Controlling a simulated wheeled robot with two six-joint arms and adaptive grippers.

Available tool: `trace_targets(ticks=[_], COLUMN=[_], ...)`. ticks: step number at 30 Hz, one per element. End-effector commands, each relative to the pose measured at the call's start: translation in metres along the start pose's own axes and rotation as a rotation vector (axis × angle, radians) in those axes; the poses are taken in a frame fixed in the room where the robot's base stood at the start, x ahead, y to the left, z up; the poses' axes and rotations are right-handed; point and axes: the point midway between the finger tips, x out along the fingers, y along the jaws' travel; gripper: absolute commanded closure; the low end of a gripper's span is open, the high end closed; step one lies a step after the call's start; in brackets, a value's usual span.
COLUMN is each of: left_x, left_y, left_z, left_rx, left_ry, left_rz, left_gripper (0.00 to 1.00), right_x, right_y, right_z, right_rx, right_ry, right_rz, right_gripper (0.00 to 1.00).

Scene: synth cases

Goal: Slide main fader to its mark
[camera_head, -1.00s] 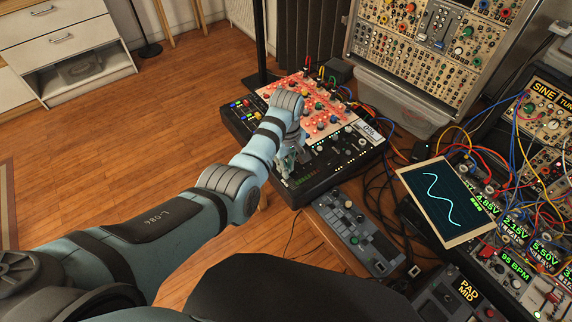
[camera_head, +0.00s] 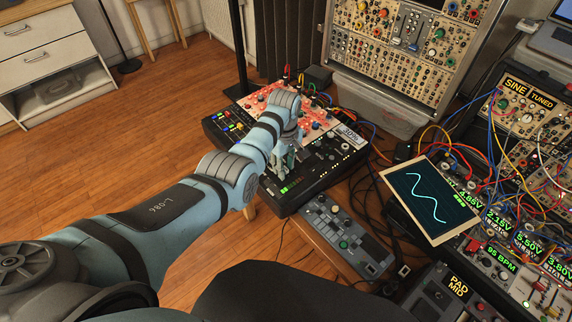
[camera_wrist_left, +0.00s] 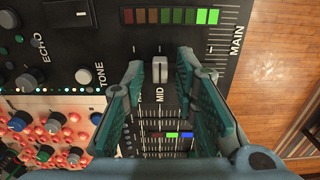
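The main fader's light grey cap (camera_wrist_left: 160,69) shows in the left wrist view, just beyond the printed MID label, on a black mixer panel (camera_wrist_left: 110,50). My left gripper (camera_wrist_left: 160,64) is open, with one teal finger on each side of the cap and a gap visible on both sides. In the head view my left gripper (camera_head: 284,160) reaches down onto the mixer (camera_head: 315,175), and the arm hides the fader there. The small white display (camera_head: 350,136) on the mixer appears to read 30%. My right gripper is not in view.
Lit green level lights (camera_wrist_left: 207,16) and the MAIN label (camera_wrist_left: 237,40) lie beside the fader. Several knobs crowd the panel on the other side. A grey control unit (camera_head: 345,236) stands in front of the mixer, with a tablet (camera_head: 432,200) and cabled modules to the right.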

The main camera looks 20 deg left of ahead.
Motion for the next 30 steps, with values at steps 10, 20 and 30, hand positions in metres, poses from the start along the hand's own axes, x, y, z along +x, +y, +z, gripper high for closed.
trace_targets(ticks=[10, 20, 30], left_x=[-0.004, -0.082, -0.120], left_y=[0.002, 0.002, 0.001], left_z=[0.001, 0.000, 0.000], left_rx=[0.003, 0.002, 0.002], left_ry=[0.000, 0.001, -0.001], left_rz=[0.001, 0.004, 0.000], left_gripper=[0.68, 0.68, 0.68], right_x=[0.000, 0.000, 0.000], right_y=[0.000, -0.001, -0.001], right_z=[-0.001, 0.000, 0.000], right_rx=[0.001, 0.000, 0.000], right_ry=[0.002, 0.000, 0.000], right_rz=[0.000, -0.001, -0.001], right_gripper=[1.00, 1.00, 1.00])
